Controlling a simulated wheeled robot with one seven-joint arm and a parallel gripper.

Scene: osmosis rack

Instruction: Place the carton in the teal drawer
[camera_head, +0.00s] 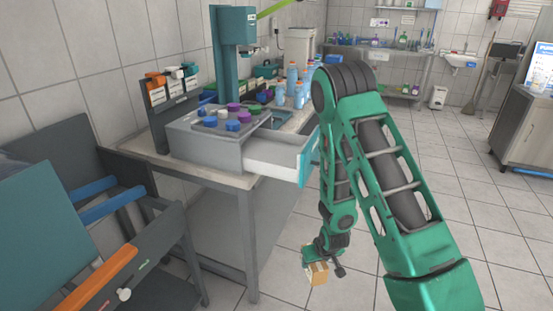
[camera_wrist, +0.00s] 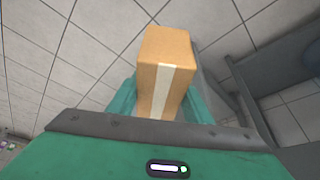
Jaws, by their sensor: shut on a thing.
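The carton (camera_wrist: 168,55) is a small brown box with a pale tape strip, held between the teal fingers of my gripper (camera_wrist: 163,100) in the wrist view. In the head view the carton (camera_head: 318,273) hangs low above the floor, below and to the right of the table, with my gripper (camera_head: 322,258) shut on it. The teal drawer (camera_head: 285,155) is pulled out to the right from a grey cabinet on the table. It has a white inside and a teal front, and its visible inside looks empty. The gripper and carton are well below the drawer and apart from it.
The grey cabinet (camera_head: 205,148) carries several coloured caps on top. Blue bottles with orange caps (camera_head: 292,80) stand behind the drawer. The table leg (camera_head: 248,245) is left of the carton. Tiled floor (camera_head: 450,200) is clear at the right.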

